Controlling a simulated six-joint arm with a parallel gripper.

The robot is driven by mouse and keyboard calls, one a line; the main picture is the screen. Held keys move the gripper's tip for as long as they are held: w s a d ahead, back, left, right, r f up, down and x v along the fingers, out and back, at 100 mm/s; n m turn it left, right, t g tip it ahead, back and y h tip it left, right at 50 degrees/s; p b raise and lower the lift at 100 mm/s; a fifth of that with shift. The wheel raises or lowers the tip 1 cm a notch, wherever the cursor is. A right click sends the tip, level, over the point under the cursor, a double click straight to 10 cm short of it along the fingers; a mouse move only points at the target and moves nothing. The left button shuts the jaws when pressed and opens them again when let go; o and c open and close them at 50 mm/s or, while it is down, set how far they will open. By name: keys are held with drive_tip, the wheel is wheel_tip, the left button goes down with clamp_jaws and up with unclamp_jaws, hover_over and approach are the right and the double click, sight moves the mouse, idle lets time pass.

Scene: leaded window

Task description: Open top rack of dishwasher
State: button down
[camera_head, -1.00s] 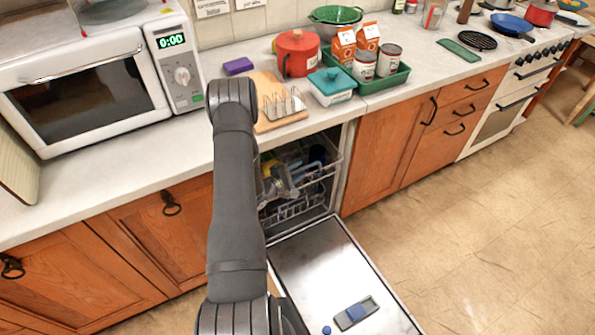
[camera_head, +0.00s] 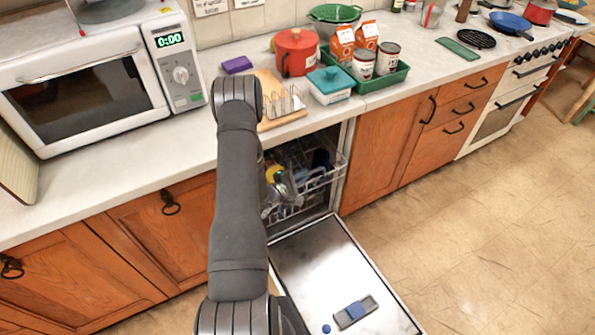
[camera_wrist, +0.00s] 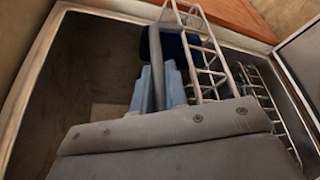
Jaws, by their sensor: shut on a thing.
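The dishwasher (camera_head: 341,190) is built in under the counter, and its metal door (camera_head: 318,262) lies folded down. The white wire top rack (camera_head: 318,183) shows in the opening, partly out at the front, with dark and blue dishes in it. My gripper (camera_head: 281,187) is at the rack's left front part, shut on the rack; my arm hides part of this area. In the wrist view the rack's wires (camera_wrist: 207,62) run up from beside my gripper (camera_wrist: 155,88), with a dark blue dish behind. The exact contact is hard to see.
The door holds a grey and blue detergent compartment (camera_head: 355,311). Wooden cabinets stand at both sides of the opening. Above, the counter carries a microwave (camera_head: 95,80), a toast rack (camera_head: 283,103) and a green tray (camera_head: 385,78). The floor (camera_head: 470,230) at the right is clear.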

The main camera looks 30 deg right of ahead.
drive_tip(key=s, duration=2.2)
drive_tip(key=shift+s, duration=0.25)
drive_tip(key=c, duration=1.5)
unclamp_jaws()
drive_tip(key=shift+o, duration=0.2)
drive_tip(key=v, duration=0.7)
drive_tip(key=shift+a, duration=0.25)
drive_tip(key=shift+d+r, duration=0.1)
drive_tip(key=w+x, duration=0.1)
drive_tip(key=x, duration=0.6)
drive_tip(key=shift+d, duration=0.15)
